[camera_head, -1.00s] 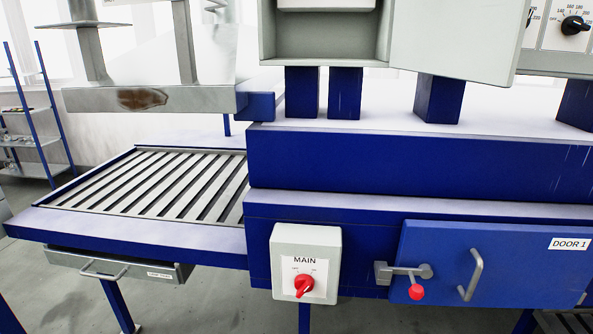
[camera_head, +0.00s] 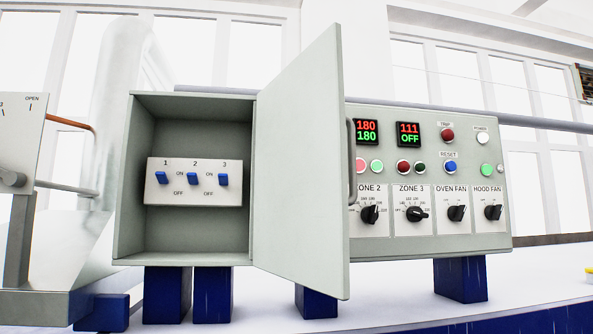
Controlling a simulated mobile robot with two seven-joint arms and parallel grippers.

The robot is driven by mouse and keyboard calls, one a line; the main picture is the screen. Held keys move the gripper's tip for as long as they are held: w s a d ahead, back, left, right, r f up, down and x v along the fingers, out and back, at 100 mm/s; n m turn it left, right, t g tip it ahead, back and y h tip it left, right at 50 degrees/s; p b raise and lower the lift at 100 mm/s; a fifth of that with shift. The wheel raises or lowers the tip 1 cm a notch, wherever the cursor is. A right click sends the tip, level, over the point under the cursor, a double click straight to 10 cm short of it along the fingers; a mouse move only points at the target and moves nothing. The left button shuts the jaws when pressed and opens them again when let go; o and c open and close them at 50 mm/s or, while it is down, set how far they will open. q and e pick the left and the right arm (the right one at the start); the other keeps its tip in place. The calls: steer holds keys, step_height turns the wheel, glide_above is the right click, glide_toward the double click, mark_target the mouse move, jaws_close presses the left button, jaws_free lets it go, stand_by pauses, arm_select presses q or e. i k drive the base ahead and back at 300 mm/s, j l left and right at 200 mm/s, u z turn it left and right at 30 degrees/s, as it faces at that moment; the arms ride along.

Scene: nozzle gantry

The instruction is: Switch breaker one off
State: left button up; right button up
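Breaker one (camera_head: 161,178) is the leftmost of three blue toggles on a white panel (camera_head: 194,198) inside an open grey breaker box (camera_head: 189,254). Breaker two (camera_head: 193,179) and breaker three (camera_head: 224,179) stand to its right. The labels read 1, 2, 3 above, with ON and OFF marks between the toggles. All three toggles look alike in position; I cannot tell for sure which way they are set. The box's door (camera_head: 300,165) stands swung open to the right. Neither of my grippers shows in this view.
The open door hides the left part of a control panel (camera_head: 440,246) with displays, buttons and knobs. Blue posts (camera_head: 167,294) hold up the box. At the far left is a plate marked OPEN (camera_head: 22,120) with an orange and grey pipe. The space before the box looks clear.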

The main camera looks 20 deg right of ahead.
mark_target(161, 176)
steer(key=i+l+u, duration=0.1)
steer(key=l+u, duration=0.15)
steer(key=l, duration=0.65)
steer(key=l+u, duration=0.25)
steer(key=l, duration=0.65)
